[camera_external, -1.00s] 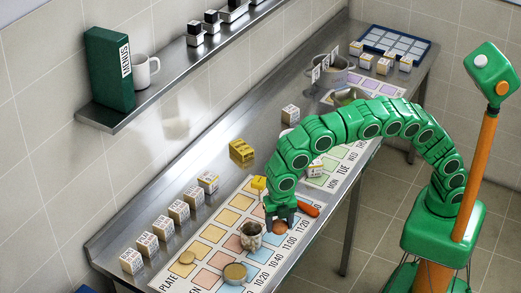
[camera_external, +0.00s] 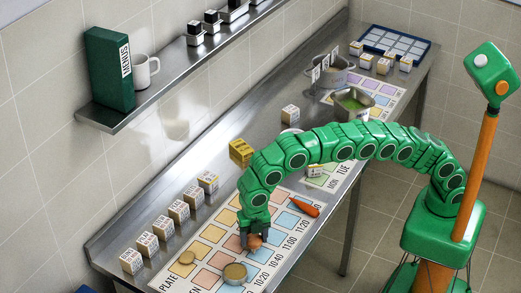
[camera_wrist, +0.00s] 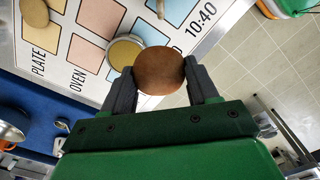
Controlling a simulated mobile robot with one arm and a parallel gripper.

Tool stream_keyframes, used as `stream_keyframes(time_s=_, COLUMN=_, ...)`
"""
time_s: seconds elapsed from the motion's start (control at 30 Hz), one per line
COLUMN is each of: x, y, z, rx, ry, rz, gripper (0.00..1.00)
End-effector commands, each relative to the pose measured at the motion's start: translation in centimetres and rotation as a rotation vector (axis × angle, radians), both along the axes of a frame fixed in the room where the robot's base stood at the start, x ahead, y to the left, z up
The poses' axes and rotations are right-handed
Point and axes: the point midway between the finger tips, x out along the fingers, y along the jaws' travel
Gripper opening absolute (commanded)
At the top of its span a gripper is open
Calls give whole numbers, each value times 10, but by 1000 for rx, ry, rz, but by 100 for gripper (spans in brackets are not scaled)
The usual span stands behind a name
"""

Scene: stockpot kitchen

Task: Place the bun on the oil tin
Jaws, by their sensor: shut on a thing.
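The bun (camera_wrist: 160,71) is a brown, rounded piece held between the two fingers of my gripper (camera_wrist: 163,84) in the wrist view. In the external view my gripper (camera_external: 255,235) is over the printed chart with the bun (camera_external: 255,242) low in its jaws. A round tin with a pale top and metal rim (camera_external: 234,273) stands on the chart just in front and left of the bun; it also shows in the wrist view (camera_wrist: 126,53). A yellow lettered block (camera_external: 241,151) lies near the wall. I cannot tell which of these is the oil tin.
The chart (camera_external: 202,251) has coloured squares and printed times. Several lettered cubes (camera_external: 163,229) line the wall side. A pot (camera_external: 352,103) stands at the far end.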

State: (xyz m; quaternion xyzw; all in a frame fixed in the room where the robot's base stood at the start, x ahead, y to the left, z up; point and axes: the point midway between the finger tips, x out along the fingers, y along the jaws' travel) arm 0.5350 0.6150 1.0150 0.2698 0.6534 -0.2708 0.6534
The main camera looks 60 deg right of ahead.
Motion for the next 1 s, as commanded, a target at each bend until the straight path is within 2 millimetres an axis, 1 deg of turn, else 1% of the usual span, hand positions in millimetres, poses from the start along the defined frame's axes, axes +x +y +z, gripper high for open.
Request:
stream_keyframes(time_s=0.03, x=2, y=3, z=-7, rx=-2, ry=2, rz=1, gripper=29)
stream_keyframes(time_s=0.43, x=19, y=23, z=-38, rx=0, ry=1, rz=0, gripper=29)
stream_keyframes(time_s=0.7, x=27, y=31, z=-51, rx=-1, ry=2, rz=1, gripper=29)
stream_keyframes(time_s=1.0, x=29, y=34, z=-55, rx=-1, ry=1, rz=1, gripper=29)
